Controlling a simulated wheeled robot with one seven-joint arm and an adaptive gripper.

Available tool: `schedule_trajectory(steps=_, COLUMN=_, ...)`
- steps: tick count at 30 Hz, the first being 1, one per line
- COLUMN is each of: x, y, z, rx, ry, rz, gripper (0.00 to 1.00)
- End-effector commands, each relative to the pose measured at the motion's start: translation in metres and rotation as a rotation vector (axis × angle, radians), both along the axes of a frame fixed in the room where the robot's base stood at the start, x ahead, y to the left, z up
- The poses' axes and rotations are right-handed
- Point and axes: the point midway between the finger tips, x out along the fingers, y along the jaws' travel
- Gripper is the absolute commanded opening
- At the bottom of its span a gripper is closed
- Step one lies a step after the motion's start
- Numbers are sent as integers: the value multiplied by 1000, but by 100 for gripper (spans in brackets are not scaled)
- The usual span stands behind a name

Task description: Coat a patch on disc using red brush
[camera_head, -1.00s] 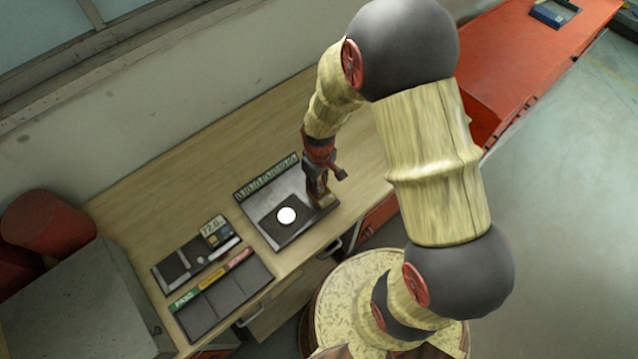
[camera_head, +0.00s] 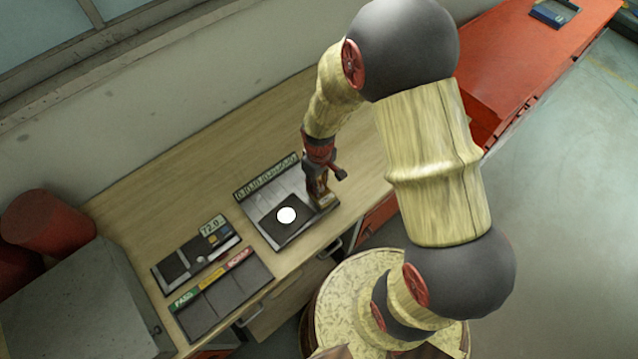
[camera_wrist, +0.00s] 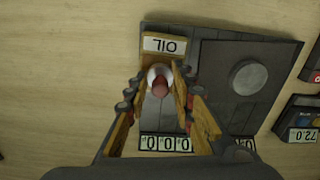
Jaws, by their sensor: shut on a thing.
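The disc (camera_head: 287,215) is round and white in the head view, lying on a dark square on the grey station plate. It looks grey in the wrist view (camera_wrist: 247,77), to the right of my gripper (camera_wrist: 161,84). My gripper is shut on the red brush (camera_wrist: 160,90), whose rounded red end shows between the fingers. A pale round rim shows around the brush beside the OIL label (camera_wrist: 165,44). I cannot tell whether the bristles are inside a pot. In the head view my gripper (camera_head: 322,198) is low over the plate's right end, hiding the brush.
A display strip (camera_head: 267,176) runs along the plate's back edge. To its left are a panel reading 72.0 (camera_head: 212,227) and a tray with coloured labels (camera_head: 228,300). A grey box (camera_head: 80,305) and red drums (camera_head: 48,222) stand far left. The bench behind is clear.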

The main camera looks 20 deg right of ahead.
Motion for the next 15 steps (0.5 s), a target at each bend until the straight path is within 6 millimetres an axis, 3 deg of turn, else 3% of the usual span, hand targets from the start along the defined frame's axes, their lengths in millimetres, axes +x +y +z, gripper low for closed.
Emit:
schedule_trajectory(steps=7, x=-2, y=0, z=2, rx=1, ry=4, rz=0, gripper=4)
schedule_trajectory(steps=15, x=-1, y=0, z=22, rx=0, ry=1, rz=0, gripper=4)
